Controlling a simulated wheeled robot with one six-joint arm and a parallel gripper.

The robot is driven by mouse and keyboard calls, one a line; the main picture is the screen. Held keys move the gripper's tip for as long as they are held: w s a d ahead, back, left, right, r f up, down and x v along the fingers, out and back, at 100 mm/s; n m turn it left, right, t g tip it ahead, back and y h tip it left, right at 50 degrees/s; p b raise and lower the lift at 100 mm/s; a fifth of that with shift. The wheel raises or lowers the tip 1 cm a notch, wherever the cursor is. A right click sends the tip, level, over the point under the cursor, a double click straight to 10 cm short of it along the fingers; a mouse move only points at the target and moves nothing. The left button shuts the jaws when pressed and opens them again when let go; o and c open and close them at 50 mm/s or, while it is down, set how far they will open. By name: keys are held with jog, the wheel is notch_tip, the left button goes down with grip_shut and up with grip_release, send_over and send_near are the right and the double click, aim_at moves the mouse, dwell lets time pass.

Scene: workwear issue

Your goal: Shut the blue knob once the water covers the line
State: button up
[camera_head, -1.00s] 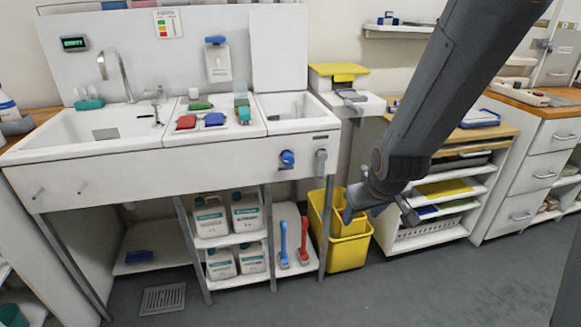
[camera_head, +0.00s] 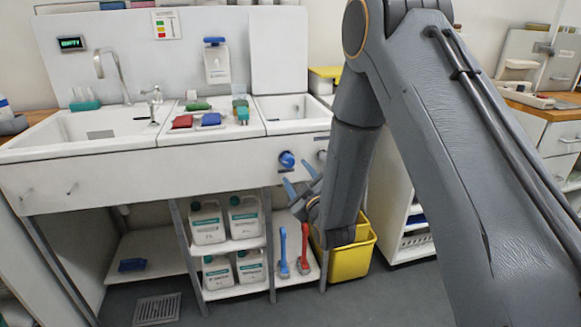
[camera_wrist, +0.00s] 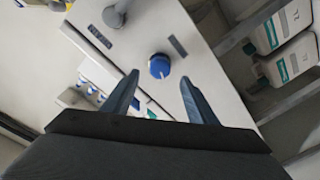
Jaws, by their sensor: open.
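The blue knob (camera_head: 286,159) is on the white front panel of the sink unit, below the small right basin (camera_head: 318,113). In the wrist view the knob (camera_wrist: 159,66) shows from the front, just beyond and between my fingertips. My gripper (camera_head: 302,178) is open and empty, just below and right of the knob in the head view, apart from it. Its two fingers also show in the wrist view (camera_wrist: 160,80). I see no water or fill line in either basin; the small basin's floor is hidden.
A grey knob (camera_wrist: 113,16) sits beside the blue one. A small green-lit display (camera_head: 71,44) on the back panel seems to read "EMPTY". Below are white jugs (camera_head: 207,222), a blue brush (camera_head: 283,252), a red brush (camera_head: 304,250) and a yellow bin (camera_head: 352,260).

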aim_at(290, 163)
jog(key=x, duration=0.7)
jog(key=c, duration=1.1)
